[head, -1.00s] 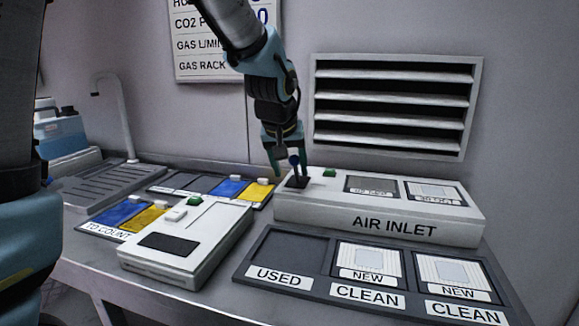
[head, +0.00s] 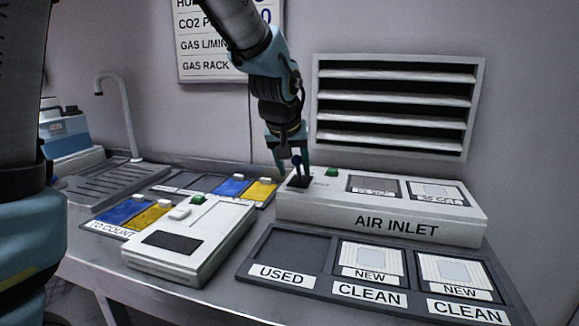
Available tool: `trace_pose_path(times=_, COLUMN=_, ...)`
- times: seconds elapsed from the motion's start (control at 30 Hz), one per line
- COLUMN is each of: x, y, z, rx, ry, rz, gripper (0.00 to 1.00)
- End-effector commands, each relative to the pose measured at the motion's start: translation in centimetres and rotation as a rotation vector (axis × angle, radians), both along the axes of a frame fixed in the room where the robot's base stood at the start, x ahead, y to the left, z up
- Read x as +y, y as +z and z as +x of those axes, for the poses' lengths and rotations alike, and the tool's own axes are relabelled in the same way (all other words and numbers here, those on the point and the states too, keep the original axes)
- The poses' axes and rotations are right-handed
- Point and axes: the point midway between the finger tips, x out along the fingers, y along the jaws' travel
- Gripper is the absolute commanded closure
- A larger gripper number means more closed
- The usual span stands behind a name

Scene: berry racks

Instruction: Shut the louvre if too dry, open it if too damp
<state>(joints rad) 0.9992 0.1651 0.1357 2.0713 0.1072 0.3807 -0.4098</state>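The louvre (head: 395,101) is on the back wall at the right. Its slats are tilted, with dark gaps between them, so it stands open. Below it sits the white air inlet box (head: 330,212), with a small lever with a dark blue knob (head: 297,161) at its left end. My gripper (head: 294,170) is pointed down at that lever, with its fingers on either side of the knob. I cannot tell whether the fingers press on it. The wall board (head: 225,38) shows CO2 and gas lines; its top, with the humidity line, is cut off and partly hidden by my arm.
A dark tray (head: 315,249) labelled used and clean, with two new pads, lies in front of the box. A white device (head: 180,262) with a dark screen stands to its left. Blue and yellow pieces lie on trays behind. A sink tap (head: 113,90) stands at the left.

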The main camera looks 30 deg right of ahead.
Motion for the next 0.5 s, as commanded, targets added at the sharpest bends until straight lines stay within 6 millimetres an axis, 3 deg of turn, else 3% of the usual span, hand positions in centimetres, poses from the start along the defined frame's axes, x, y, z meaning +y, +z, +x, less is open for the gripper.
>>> trace_pose_path(times=0.5, x=0.2, y=0.46, z=-0.12, rx=-0.001, ry=0.0, rz=-0.001, gripper=0.47)
